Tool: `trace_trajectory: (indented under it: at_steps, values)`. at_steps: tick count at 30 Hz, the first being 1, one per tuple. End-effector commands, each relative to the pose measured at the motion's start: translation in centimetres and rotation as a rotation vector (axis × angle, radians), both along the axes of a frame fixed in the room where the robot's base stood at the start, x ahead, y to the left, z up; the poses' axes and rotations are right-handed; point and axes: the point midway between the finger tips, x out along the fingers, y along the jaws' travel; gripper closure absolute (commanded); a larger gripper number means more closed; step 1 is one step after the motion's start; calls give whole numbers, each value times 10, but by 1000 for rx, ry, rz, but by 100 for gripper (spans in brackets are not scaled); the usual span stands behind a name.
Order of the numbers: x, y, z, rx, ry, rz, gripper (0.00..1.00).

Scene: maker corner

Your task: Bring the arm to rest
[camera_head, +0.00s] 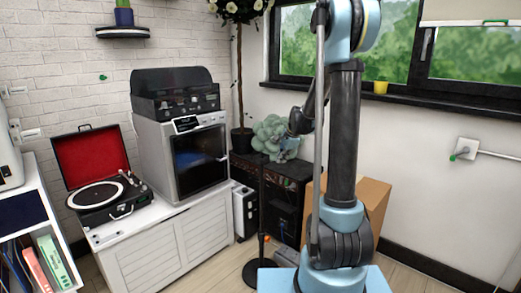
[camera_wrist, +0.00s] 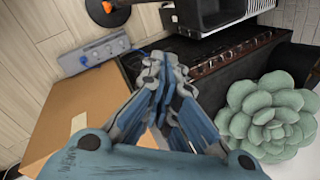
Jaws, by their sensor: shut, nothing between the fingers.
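My gripper (camera_wrist: 165,75) shows in the wrist view with its fingertips together and nothing between them. It hangs in the air above a cardboard box (camera_wrist: 75,105) on the left and a dark cabinet (camera_wrist: 215,65) on the right. In the head view my arm (camera_head: 343,130) rises upright at right of centre, in front of the window. It folds over near the top edge, and the dark gripper end (camera_head: 298,122) appears behind it, partly hidden by the arm.
A green succulent (camera_wrist: 270,115) stands close to my gripper on the right; it also shows in the head view (camera_head: 275,138). The cardboard box (camera_head: 372,205) is behind my arm. A white cabinet (camera_head: 165,245) holds a record player (camera_head: 105,195) and an oven-like machine (camera_head: 185,155). Some floor is clear.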

Motion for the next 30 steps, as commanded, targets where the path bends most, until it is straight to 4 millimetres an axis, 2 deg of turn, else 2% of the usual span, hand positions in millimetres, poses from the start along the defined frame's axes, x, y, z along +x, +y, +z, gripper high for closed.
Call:
trace_trajectory:
  at_steps: [1,6,15,22,30]
  values:
    - [-15,-3,7,-18,-5,31,100]
    - [-57,-12,26,-83,-22,146,100]
    - [-135,-28,48,-191,-45,351,100]
    - [-194,-39,53,-271,-58,511,100]
    - [-263,-52,48,-359,-64,701,100]
